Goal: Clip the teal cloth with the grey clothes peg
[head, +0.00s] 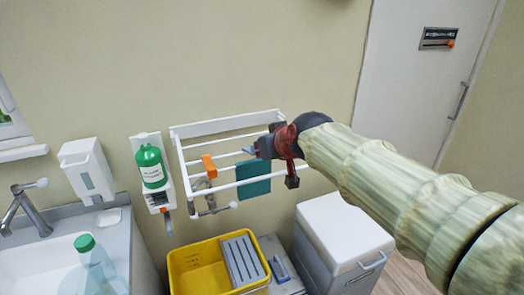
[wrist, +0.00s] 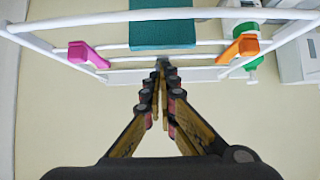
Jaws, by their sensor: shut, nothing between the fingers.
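The teal cloth (head: 254,180) hangs over a bar of the white wall rack; it also shows at the top middle of the wrist view (wrist: 162,30). My gripper (head: 250,150) is shut and empty. Its fingertips (wrist: 161,66) point toward the rack bars, close to the cloth's edge in the picture; whether they touch anything I cannot tell. I cannot make out a grey clothes peg for certain in either view. An orange peg (head: 209,166) sits on the rack left of the cloth. A pink peg (wrist: 88,55) shows in the wrist view on the cloth's other side.
The white rack (head: 222,127) is fixed to the wall. A green bottle (head: 151,167) is mounted left of it. Below stand a yellow crate (head: 186,267) and a white-lidded bin (head: 343,235). A sink (head: 35,262) is at the far left.

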